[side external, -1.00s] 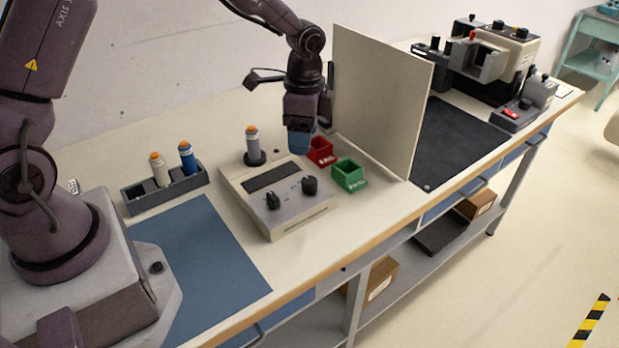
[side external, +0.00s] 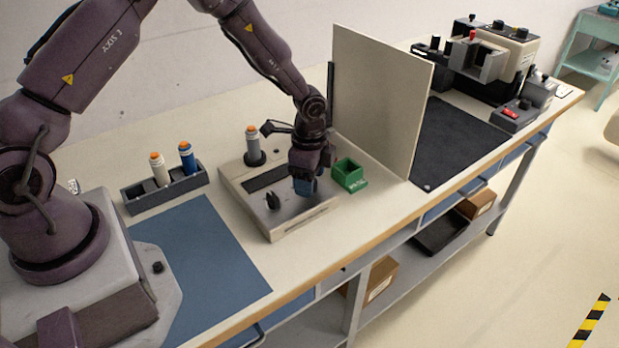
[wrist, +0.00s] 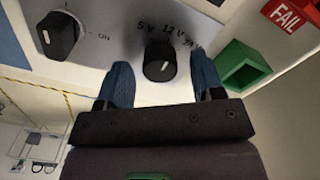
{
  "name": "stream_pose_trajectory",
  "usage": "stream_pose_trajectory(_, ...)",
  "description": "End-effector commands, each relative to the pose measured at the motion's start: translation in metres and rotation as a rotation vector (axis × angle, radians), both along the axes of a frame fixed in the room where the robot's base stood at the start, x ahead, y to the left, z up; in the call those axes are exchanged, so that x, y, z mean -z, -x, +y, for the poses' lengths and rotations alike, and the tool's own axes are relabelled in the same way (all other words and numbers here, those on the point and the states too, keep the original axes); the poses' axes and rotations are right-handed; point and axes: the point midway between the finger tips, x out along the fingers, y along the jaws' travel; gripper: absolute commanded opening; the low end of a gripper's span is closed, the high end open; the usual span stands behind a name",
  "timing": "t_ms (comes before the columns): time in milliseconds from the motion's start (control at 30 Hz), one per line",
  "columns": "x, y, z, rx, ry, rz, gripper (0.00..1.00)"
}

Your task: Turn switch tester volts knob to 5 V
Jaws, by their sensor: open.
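The switch tester (side external: 285,221) is a light grey box with a dark display strip (side external: 265,178) on the blue-matted bench. Its black volts knob (wrist: 159,62) sits below printed 5 V, 12 V and 24 V marks in the wrist view. My gripper (wrist: 163,76) is open, with one blue fingertip on each side of the knob. I see no clear contact. In the side view my gripper (side external: 305,187) is low over the tester's right part and hides this knob.
The ON knob (wrist: 60,35) is left of the volts knob. The green bin (side external: 349,174) and red FAIL bin (wrist: 293,12) are close to the tester. A tall beige panel (side external: 382,100) stands right. A grey-orange cylinder (side external: 253,148) stands behind the tester.

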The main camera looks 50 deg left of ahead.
Motion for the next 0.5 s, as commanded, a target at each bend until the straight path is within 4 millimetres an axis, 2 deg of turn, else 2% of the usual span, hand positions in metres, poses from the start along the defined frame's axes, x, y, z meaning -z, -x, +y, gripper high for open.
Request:
stream_pose_trajectory(367,0.006,-0.0002,0.0002,-0.001,-0.001,-0.001,0.61)
stream_pose_trajectory(500,0.0059,-0.0001,0.0003,-0.001,-0.001,-0.001,0.29)
